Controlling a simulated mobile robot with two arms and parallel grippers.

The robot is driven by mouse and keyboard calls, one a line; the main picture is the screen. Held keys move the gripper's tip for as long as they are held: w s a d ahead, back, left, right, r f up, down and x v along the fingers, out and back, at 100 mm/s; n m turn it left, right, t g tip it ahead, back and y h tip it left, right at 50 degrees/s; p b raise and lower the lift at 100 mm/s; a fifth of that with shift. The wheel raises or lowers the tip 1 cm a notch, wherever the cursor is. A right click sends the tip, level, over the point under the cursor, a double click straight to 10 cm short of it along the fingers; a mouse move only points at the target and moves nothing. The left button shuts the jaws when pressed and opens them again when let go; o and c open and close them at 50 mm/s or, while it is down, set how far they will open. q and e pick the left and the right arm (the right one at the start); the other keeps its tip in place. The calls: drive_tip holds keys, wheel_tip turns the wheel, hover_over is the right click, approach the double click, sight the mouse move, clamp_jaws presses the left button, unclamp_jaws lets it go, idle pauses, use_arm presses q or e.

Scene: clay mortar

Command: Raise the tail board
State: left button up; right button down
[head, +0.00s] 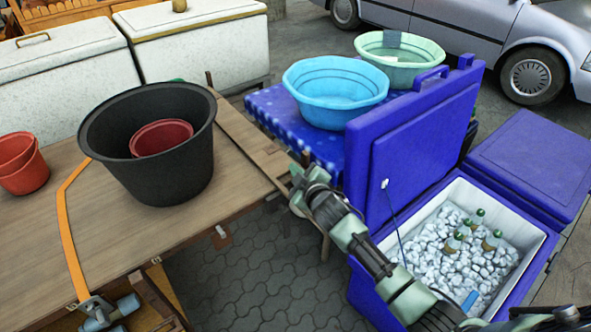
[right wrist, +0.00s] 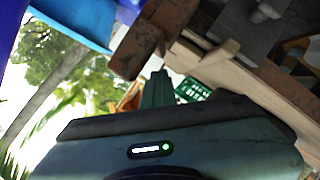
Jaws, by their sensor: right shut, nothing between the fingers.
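A wooden cart deck (head: 235,190) fills the left of the head view. A narrow brown board (head: 246,142) runs along its right edge; I take it for the tail board, lying about level with the deck. My right gripper (head: 297,180) is shut and empty close to the near end of this board; I cannot tell whether they touch. In the right wrist view the shut fingers (right wrist: 157,88) point toward brown wooden parts (right wrist: 140,42). My left gripper cannot be made out.
A black tub (head: 190,165) holding a red pot and an orange strap (head: 69,235) are on the deck. A blue cooler (head: 505,292) with ice and bottles stands open at right. Basins (head: 330,85) sit on a blue-clothed table behind my right gripper. Paving is clear below.

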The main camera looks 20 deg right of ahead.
idle(0.4)
drive_tip(key=c, duration=1.4)
unclamp_jaws()
drive_tip(key=v, duration=0.7)
drive_tip(key=shift+s, duration=0.4)
drive_tip(key=shift+r, duration=0.15)
